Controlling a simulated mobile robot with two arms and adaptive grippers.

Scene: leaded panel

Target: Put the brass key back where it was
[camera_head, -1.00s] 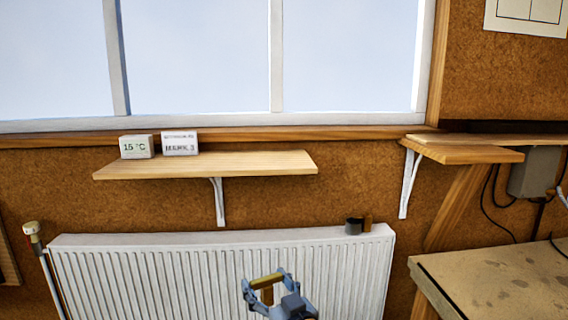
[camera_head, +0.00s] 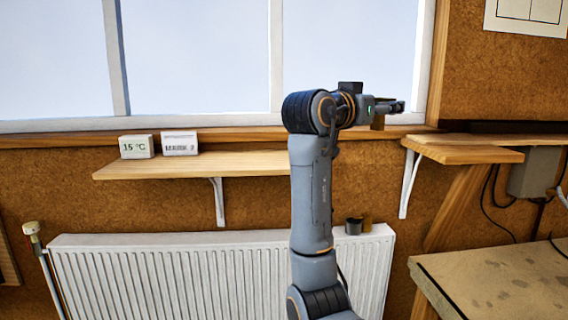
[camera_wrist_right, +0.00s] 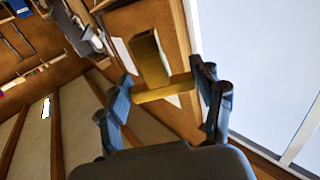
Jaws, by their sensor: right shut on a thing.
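The brass key (camera_wrist_right: 150,60) is T-shaped. In the right wrist view its crossbar lies between both fingers of my right gripper (camera_wrist_right: 165,88), which is shut on it, and its broad stem points away from the wrist. In the head view my right gripper (camera_head: 396,107) is raised in front of the window's lower right, pointing right. A small bit of the brass key (camera_head: 378,121) shows below it. My left gripper is in neither view.
A white radiator (camera_head: 150,275) carries a dark cylinder (camera_head: 353,227) and a brownish piece at its right end. A corner shelf (camera_head: 465,150) and workbench (camera_head: 500,285) are at right.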

